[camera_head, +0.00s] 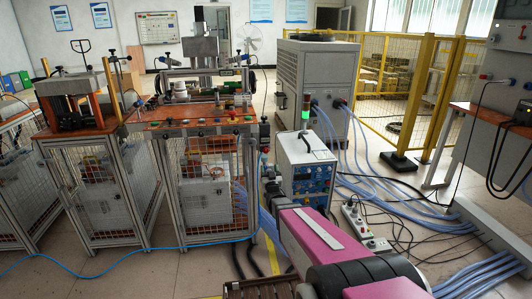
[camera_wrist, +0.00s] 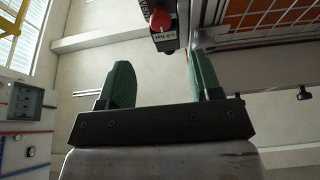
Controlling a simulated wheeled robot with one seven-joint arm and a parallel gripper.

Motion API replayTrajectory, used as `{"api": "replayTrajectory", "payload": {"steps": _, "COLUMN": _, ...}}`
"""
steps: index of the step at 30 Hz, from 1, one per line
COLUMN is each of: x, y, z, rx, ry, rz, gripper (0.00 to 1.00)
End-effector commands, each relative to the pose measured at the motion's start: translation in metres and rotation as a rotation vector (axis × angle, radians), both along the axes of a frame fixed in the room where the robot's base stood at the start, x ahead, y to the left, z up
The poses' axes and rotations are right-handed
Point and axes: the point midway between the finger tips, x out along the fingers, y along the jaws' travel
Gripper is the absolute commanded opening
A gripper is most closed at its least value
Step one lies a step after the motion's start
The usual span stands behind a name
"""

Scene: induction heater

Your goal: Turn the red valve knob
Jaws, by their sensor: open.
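The red knob (camera_wrist: 160,18) shows near the top edge of the wrist view. It sits on a small dark box with a pale label, at the edge of a structure. My gripper (camera_wrist: 164,80) is open, with two green fingers spread wide and nothing between them. The knob lies beyond the fingertips, in line with the gap, and apart from them. In the head view a small dark box (camera_head: 264,134) hangs at the right end of the workbench; the knob is too small to make out surely there. The gripper is not clearly visible in the head view.
The wire-mesh workbench (camera_head: 200,125) stands centre left. A white-and-blue power unit (camera_head: 306,168) with a green-lit lamp stands close right of it. Light blue hoses (camera_head: 385,205) and cables cover the floor at the right. A yellow fence (camera_head: 425,85) stands behind.

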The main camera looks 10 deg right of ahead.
Motion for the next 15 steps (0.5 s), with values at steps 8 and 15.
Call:
{"api": "replayTrajectory", "payload": {"steps": 8, "x": 0.023, "y": 0.0, "z": 0.011, "rx": 0.0, "ry": -0.023, "rz": 0.0, "gripper": 0.58}}
{"api": "replayTrajectory", "payload": {"steps": 15, "x": 0.063, "y": 0.0, "z": 0.026, "rx": 0.0, "ry": -0.022, "rz": 0.0, "gripper": 0.58}}
